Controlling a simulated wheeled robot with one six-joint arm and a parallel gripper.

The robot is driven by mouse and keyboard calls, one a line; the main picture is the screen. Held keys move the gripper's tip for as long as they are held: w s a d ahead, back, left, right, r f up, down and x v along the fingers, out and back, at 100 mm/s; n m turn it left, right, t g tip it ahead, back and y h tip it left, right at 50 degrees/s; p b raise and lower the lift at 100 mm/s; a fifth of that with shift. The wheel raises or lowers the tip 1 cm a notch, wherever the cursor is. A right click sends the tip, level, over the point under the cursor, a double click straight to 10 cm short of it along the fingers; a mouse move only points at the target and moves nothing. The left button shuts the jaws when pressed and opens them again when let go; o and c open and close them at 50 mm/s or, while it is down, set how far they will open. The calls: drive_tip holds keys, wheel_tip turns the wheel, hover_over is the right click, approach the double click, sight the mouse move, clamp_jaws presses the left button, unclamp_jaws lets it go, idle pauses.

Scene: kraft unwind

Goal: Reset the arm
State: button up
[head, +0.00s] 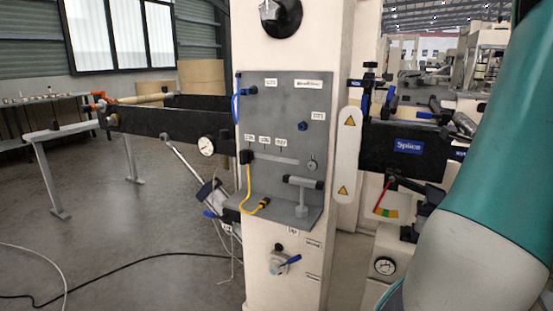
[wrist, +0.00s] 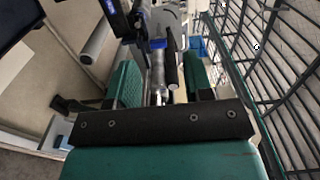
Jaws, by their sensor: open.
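My gripper (wrist: 162,78) shows in the wrist view, with its dark cross plate and two teal fingers standing apart. Nothing is held between the fingers. Metal rods and dark machine parts show beyond the gap; I cannot tell how far off they are. In the head view my teal and grey arm fills the right side, and the gripper is out of that picture.
The cream machine column (head: 285,240) carries a grey panel (head: 285,115) with a yellow cable (head: 249,190). Left of it are a dark beam (head: 170,122) and a gauge (head: 207,146). Floor (head: 150,235) at left is mostly clear, with cables.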

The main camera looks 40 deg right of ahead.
drive_tip(key=w+a+n+t+y+p, duration=0.1)
drive_tip(key=w+a+n+t+y, duration=0.35)
drive_tip(key=w, duration=0.65)
drive_tip(key=w+a+n+t+y+p, duration=0.2)
drive_tip(key=w+a+n+y, duration=0.3)
drive_tip(key=w+a, duration=0.4)
drive_tip(key=w+a+n+y+p, duration=0.1)
drive_tip(key=w+a+n+y, duration=0.35)
drive_tip(key=a, duration=0.45)
drive_tip(key=w+a+n+y+p, duration=0.1)
drive_tip(key=w+a+n+y, duration=0.2)
drive_tip(key=w+a+n, duration=0.35)
drive_tip(key=s+a+n+g+y+p, duration=0.1)
drive_tip(key=s+a+n+g+y, duration=0.2)
drive_tip(key=a, duration=0.7)
drive_tip(key=s+a+n+g+y+p, duration=0.1)
drive_tip(key=s+a+n+g+p, duration=0.2)
drive_tip(key=a, duration=0.7)
drive_tip(key=s+a+n+g+p, duration=0.1)
drive_tip(key=s+a+n+g, duration=0.6)
drive_tip(key=s+a+n, duration=0.4)
drive_tip(key=s+n, duration=0.1)
drive_tip(key=s, duration=0.1)
drive_tip(key=shift+s+a+r, duration=0.2)
drive_tip(key=shift+s+a, duration=0.2)
